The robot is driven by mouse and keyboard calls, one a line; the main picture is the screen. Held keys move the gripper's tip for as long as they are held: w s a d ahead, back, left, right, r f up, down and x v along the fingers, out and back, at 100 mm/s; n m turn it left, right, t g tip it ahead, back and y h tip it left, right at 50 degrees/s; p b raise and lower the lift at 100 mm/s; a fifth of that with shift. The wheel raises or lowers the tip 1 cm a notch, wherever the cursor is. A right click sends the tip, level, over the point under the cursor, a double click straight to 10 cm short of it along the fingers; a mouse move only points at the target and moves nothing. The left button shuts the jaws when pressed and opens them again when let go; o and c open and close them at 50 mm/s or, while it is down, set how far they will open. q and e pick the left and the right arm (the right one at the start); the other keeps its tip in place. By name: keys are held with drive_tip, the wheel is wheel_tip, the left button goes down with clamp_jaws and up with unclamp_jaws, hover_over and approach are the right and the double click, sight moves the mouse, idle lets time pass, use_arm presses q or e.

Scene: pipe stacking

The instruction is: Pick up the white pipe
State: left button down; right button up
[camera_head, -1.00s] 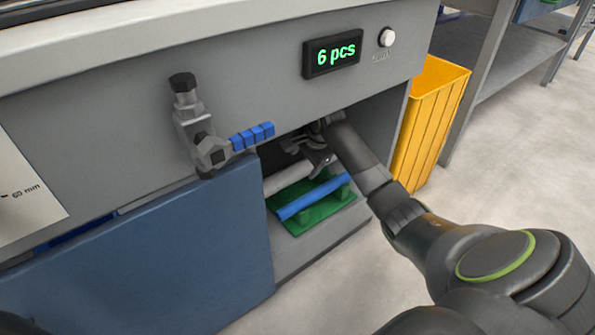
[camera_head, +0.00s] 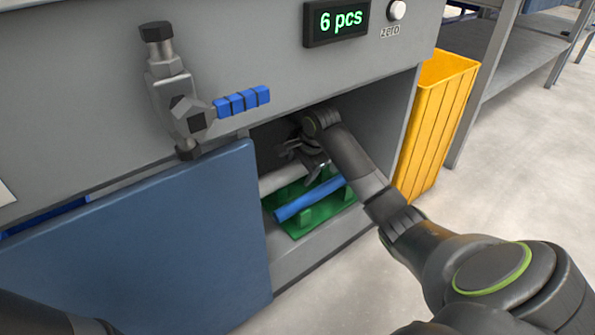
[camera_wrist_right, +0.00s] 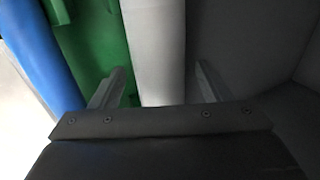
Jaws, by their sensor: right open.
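The white pipe (camera_head: 283,179) lies at the back of a green rack (camera_head: 318,213) inside the open cabinet bay, and its right part is hidden by my right gripper. My right gripper (camera_head: 308,158) is inside the bay above the white pipe. In the right wrist view, the white pipe (camera_wrist_right: 155,45) runs between the two open fingers of the right gripper (camera_wrist_right: 155,85), which do not press on it. A dark part of my left arm shows at the bottom left; its gripper is out of view.
A blue pipe (camera_head: 310,198) lies on the rack in front of the white one. The blue door (camera_head: 140,240) stands left of the opening. A valve with a blue handle (camera_head: 242,102) sticks out above. A yellow bin (camera_head: 436,120) stands to the right.

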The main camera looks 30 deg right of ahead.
drive_tip(key=c, duration=1.1)
drive_tip(key=shift+r, duration=0.1)
drive_tip(key=shift+c, duration=0.2)
